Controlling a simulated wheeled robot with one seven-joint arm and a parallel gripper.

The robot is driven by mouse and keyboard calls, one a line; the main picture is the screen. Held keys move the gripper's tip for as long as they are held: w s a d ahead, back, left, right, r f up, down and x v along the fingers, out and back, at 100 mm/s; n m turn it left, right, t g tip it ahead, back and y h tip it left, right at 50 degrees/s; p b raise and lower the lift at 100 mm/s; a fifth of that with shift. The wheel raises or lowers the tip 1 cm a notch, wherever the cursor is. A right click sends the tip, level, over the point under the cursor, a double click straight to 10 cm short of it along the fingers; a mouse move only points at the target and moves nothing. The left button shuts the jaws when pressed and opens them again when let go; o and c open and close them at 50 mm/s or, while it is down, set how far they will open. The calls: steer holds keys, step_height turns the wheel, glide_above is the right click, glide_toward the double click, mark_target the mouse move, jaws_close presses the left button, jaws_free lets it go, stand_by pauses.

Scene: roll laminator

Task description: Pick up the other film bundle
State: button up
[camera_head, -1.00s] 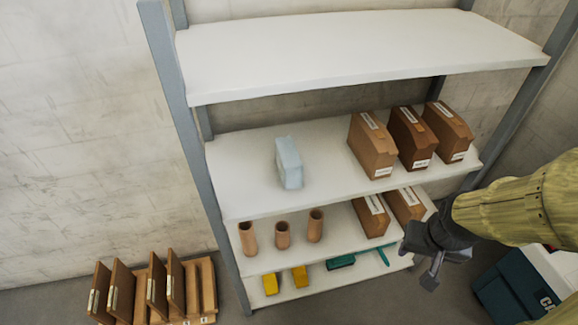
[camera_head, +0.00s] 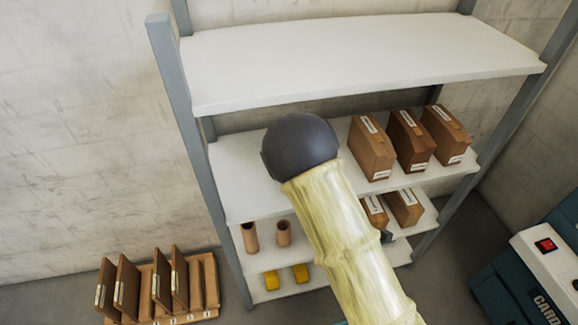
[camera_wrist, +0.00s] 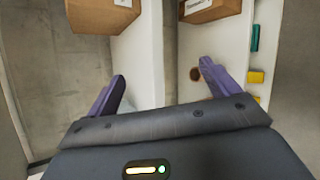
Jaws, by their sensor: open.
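The light blue film bundle on the middle shelf board (camera_head: 240,195) is hidden behind my arm in the head view.
Brown boxes (camera_head: 372,148) stand on the right of the middle board. Below are tubes (camera_head: 250,237), more boxes (camera_head: 404,207) and yellow items (camera_head: 271,280). A wooden rack (camera_head: 160,290) stands at left. A teal machine (camera_head: 530,275) is at right. The top board (camera_head: 350,60) is bare.

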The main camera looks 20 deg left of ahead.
steer(key=s+a+r+n+t+y, duration=0.1)
steer(key=s+a+n+y, duration=0.1)
steer(key=n, duration=0.4)
steer(key=s+a+r+n+t+y+p, duration=0.1)
steer(key=a+r+n+y, duration=0.1)
steer(key=a+n+y, duration=0.2)
steer(key=s+a+r+n+t+y, duration=0.1)
steer(key=s+a+n+y, duration=0.1)
steer(key=a+n, duration=0.3)
steer(key=n, duration=0.3)
steer(key=shift+s+a+r+y, duration=0.2)
steer(key=shift+s+y, duration=0.1)
steer(key=shift+y, duration=0.1)
steer(key=shift+s, duration=0.1)
steer(key=shift+a+f, duration=0.1)
steer(key=shift+f, duration=0.05)
steer(key=b+x, duration=0.6)
steer(key=x, duration=0.5)
steer(key=shift+w+r, duration=0.2)
steer(key=shift+w, duration=0.1)
steer(key=shift+w+a, duration=0.25)
steer(key=shift+w, duration=0.05)
